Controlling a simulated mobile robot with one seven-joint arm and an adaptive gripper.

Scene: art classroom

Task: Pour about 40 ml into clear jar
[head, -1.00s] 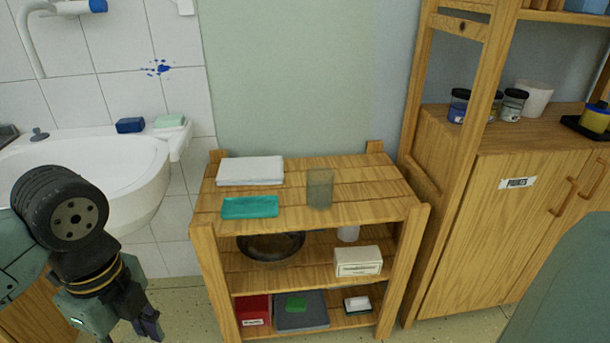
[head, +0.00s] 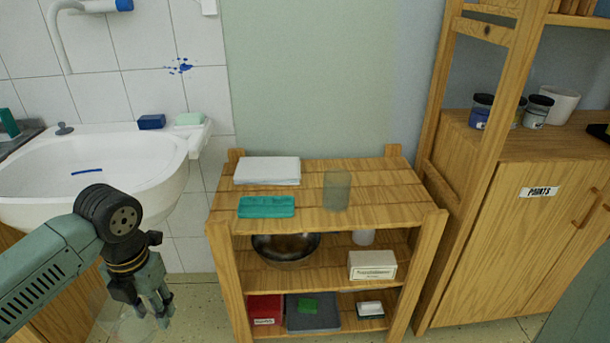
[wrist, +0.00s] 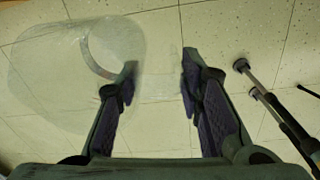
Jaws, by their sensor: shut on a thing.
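A clear, greyish jar (head: 337,191) stands upright on the top of the wooden shelf unit in the head view; no contents can be made out. My gripper (head: 161,312) is at the lower left, in front of the sink and left of the shelf unit, apart from the jar. It is shut on a clear vessel (head: 122,322), which shows only faintly below and left of the fingers. In the wrist view the see-through vessel (wrist: 60,75), with a round rim, lies left of the fingertips (wrist: 159,75). The exact grip point and the liquid inside cannot be made out.
On the shelf unit's top (head: 375,205), a white stack (head: 267,170) and a teal cloth (head: 266,207) lie left of the jar. A bowl (head: 285,250) and boxes fill lower shelves. The sink (head: 100,165) is left; a paint cabinet (head: 500,240) is right.

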